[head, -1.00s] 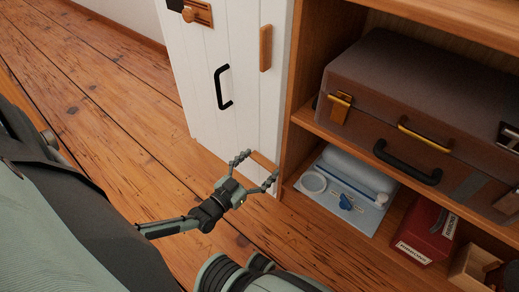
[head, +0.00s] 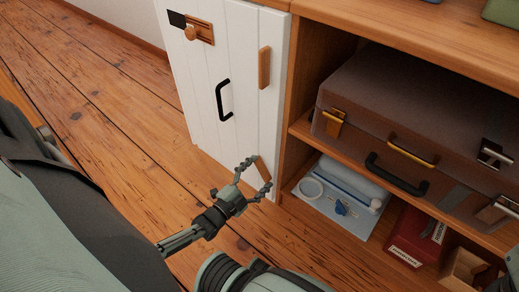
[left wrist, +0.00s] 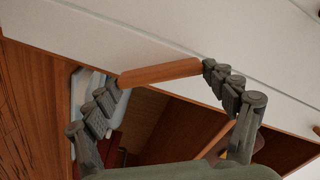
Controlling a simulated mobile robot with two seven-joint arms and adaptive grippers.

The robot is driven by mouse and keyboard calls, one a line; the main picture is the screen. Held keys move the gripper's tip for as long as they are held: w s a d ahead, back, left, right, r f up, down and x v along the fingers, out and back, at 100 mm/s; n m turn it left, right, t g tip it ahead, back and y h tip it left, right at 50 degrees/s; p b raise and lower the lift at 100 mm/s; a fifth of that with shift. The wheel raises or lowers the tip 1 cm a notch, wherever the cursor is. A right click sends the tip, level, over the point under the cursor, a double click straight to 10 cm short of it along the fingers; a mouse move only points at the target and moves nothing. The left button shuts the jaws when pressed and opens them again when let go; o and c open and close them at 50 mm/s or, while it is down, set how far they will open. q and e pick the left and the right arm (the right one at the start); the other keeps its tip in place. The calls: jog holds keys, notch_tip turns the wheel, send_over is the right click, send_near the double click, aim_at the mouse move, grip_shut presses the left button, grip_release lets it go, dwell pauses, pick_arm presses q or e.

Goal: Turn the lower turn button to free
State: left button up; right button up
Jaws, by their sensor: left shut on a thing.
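The lower turn button (head: 263,170) is a small wooden bar low on the white door (head: 210,90), near its right edge. It lies slanted, upper end to the left. My left gripper (head: 260,174) is shut on it, one fingertip at each end. In the left wrist view the lower turn button (left wrist: 160,73) spans between the fingertips of the left gripper (left wrist: 162,78). An upper turn button (head: 264,68) stands upright higher on the same edge. My right gripper is not in view.
A black handle (head: 223,100) and a wooden latch with a knob (head: 192,32) are on the door. Right of it, open shelves hold a brown suitcase (head: 400,115), a blue tray (head: 330,208) and a red box (head: 412,240). The plank floor (head: 110,110) at left is clear.

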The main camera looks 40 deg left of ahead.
pick_arm(q)
jog(key=m, duration=0.2)
jog(key=shift+f+m, duration=0.1)
jog(key=shift+m, duration=0.3)
jog(key=m, duration=0.3)
jog(key=shift+d, duration=0.1)
jog(key=shift+m, duration=0.4)
jog(key=o, duration=1)
jog(key=shift+o, duration=0.2)
jog(key=s+a, duration=0.1)
jog(key=s, duration=1.1)
